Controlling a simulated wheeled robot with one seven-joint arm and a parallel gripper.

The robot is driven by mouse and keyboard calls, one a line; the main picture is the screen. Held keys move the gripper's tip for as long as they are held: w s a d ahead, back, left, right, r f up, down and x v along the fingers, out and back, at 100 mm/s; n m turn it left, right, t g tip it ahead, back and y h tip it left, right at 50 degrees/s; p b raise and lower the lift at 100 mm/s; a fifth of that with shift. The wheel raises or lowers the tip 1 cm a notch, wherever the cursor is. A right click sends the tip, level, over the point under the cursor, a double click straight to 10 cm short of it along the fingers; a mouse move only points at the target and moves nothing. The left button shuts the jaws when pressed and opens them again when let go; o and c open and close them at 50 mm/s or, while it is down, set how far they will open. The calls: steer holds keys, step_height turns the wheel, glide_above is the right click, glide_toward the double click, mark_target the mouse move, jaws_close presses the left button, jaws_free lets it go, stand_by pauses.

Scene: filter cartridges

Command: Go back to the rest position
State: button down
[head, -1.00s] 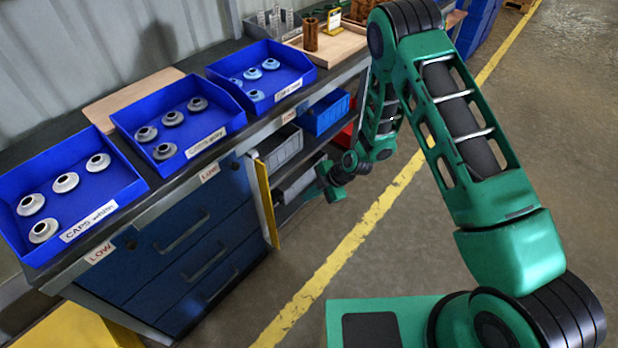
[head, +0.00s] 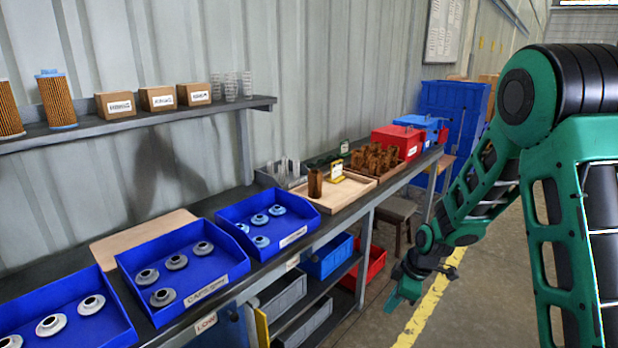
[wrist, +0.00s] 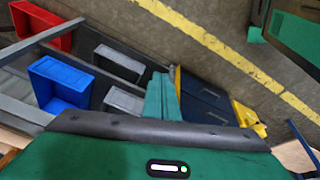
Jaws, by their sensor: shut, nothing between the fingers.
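My gripper (head: 402,292) hangs at the end of my green arm, to the right of the workbench and over the floor near the yellow line. It is shut and empty, and touches nothing. In the wrist view its green fingers (wrist: 162,98) are closed together, with the bench drawers and shelf bins beyond them.
The bench carries blue cap trays (head: 190,268), a wooden tray (head: 335,190) and a red case (head: 397,143). Below it are a blue bin (head: 328,257), grey bins (head: 290,292) and a red bin (head: 366,263). A stool (head: 397,215) stands behind the gripper. The floor to the right is clear.

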steer(key=s+d+r+m+h, duration=0.2)
steer(key=s+d+r+m, duration=0.7)
steer(key=s+d+r, duration=0.45)
steer(key=s+d+r+m+g, duration=0.1)
steer(key=s+m, duration=0.4)
steer(key=s, duration=0.5)
steer(key=s+d+r+m+g, duration=0.1)
steer(key=s+d+r+m, duration=0.2)
steer(key=s, duration=0.7)
step_height(320, 180, up, 2)
steer(key=m, duration=0.3)
steer(key=shift+s+d+r, duration=0.15)
steer(key=shift+d+r, duration=0.05)
steer(key=shift+d, duration=0.2)
